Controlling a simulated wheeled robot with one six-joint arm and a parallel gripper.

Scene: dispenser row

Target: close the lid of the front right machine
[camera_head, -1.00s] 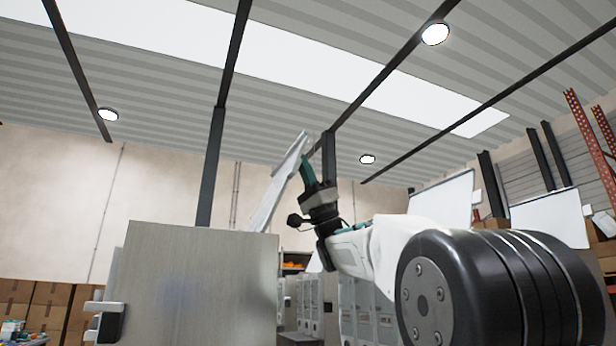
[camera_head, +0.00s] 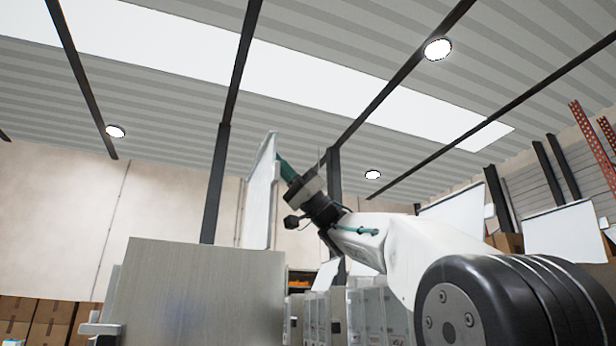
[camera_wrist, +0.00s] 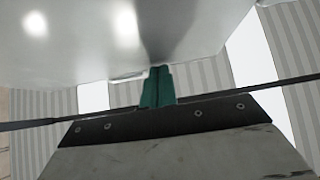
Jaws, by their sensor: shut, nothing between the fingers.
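The lid (camera_head: 260,192) is a pale panel standing nearly upright above the machine (camera_head: 200,295), a grey box in the lower left of the head view. My gripper (camera_head: 284,170) is at the lid's right face near its upper part, with green fingers that appear to touch it. In the wrist view the lid (camera_wrist: 110,35) fills the top, and my gripper's green fingers (camera_wrist: 157,82) are together with their tips at the panel. Nothing is held. The lid's hinge is hidden behind the machine's grey side.
Other machines (camera_head: 375,310) stand in a row behind my arm, with raised white lids (camera_head: 565,232) at the right. Cardboard boxes (camera_head: 45,318) are at the lower left. A dark post (camera_head: 216,185) rises behind the lid.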

